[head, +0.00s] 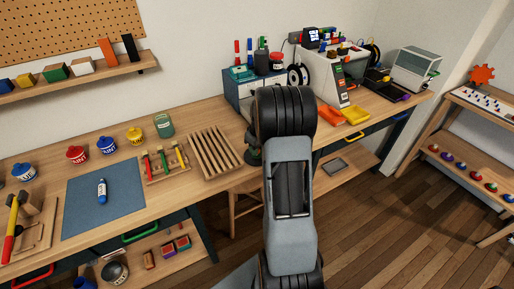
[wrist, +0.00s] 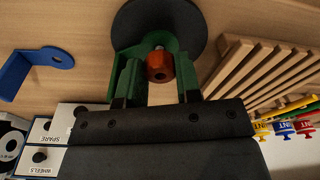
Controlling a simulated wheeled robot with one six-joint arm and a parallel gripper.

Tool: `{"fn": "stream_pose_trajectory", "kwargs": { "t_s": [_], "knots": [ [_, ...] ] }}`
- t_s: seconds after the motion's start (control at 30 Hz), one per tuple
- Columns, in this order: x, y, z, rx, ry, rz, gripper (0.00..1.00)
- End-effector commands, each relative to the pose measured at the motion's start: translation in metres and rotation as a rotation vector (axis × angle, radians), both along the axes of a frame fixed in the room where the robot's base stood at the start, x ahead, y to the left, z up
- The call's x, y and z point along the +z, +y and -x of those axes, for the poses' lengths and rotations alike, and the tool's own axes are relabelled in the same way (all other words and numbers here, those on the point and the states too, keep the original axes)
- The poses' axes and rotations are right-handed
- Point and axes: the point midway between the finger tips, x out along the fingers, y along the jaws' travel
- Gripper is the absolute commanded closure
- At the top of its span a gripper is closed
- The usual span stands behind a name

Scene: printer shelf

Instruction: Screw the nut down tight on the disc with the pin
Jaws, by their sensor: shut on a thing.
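The orange-red nut (wrist: 160,68) shows in the wrist view between the green fingers of my gripper (wrist: 159,62). My gripper is shut on the nut, with one finger on each side. A small grey bit of the pin (wrist: 158,47) shows at the nut's far end. The black round disc (wrist: 160,14) lies behind the fingertips, partly covered by them. I cannot tell whether the nut touches the disc. In the head view my arm hides the nut and most of the gripper.
A slatted wooden rack (head: 208,152) stands left of my arm on the bench. A blue bracket (wrist: 32,72) lies left in the wrist view. White labelled drawers (wrist: 55,128) are close by at lower left. A blue mat (head: 78,208) holds a small bottle (head: 102,191).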

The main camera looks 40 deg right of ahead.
Motion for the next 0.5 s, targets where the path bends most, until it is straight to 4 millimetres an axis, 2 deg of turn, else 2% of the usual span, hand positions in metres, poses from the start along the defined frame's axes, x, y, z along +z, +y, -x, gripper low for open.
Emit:
{"fn": "stream_pose_trajectory", "kwargs": {
  "t_s": [0.37, 0.4, 0.5],
  "knots": [
    [0.0001, 0.0000, 0.0000, 0.000, 0.000, 0.000, 0.91],
    [0.0001, 0.0000, 0.0000, 0.000, 0.000, 0.000, 0.67],
    [0.0001, 0.0000, 0.0000, 0.000, 0.000, 0.000, 0.57]
  ]
}}
